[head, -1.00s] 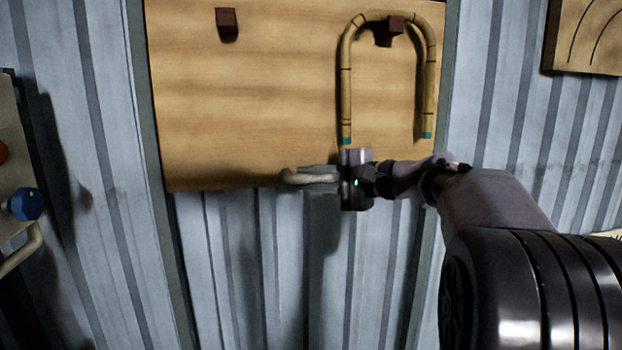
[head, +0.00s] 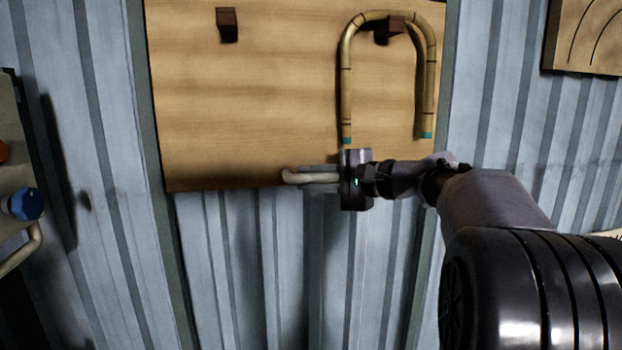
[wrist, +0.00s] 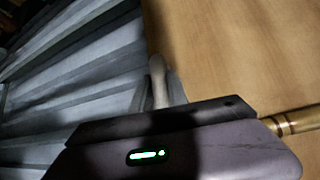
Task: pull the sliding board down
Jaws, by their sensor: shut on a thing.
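The sliding board (head: 250,110) is a light wooden panel between two grey-green upright rails. A pale bar handle (head: 292,176) sits at its lower edge. My gripper (head: 318,176) is at that lower edge, shut on the handle. In the wrist view the pale handle (wrist: 159,85) shows between the fingers (wrist: 160,92), with the board (wrist: 240,60) to the right. The gripper body hides the handle's right part.
A bent rattan cane (head: 347,80) hangs over a dark peg (head: 390,28) on the board, just above my gripper. Another peg (head: 227,22) is at the upper left. A blue knob (head: 27,204) is at the far left. Below the board is bare corrugated wall (head: 260,270).

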